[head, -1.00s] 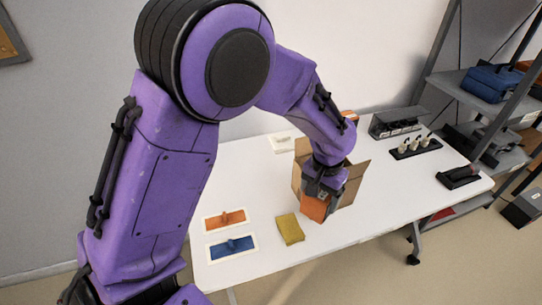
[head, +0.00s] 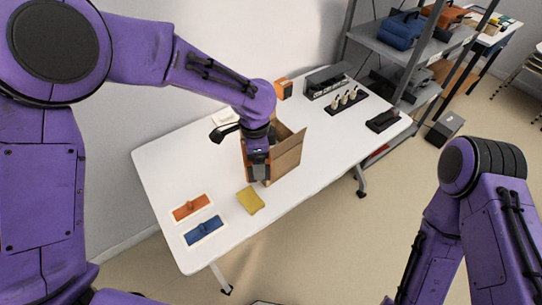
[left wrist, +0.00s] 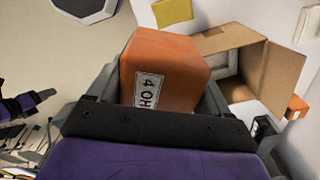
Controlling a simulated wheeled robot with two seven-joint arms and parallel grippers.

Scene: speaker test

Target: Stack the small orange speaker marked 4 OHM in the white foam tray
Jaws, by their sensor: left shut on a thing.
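My left gripper (head: 258,170) is shut on the orange speaker (left wrist: 160,70), whose white label reads "4 OH" in the left wrist view, with the rest cut off. In the head view the gripper hides most of the speaker, at the front left side of an open cardboard box (head: 287,158). The box also shows in the left wrist view (left wrist: 281,72), beyond the speaker and to its right. A pale frame-like piece (left wrist: 226,65) lies inside it, perhaps the white foam tray, partly hidden. My right arm shows at the right of the head view, its gripper outside the picture.
Behind the box are an orange block (head: 284,88), a grey case (head: 328,80) and a black rack.

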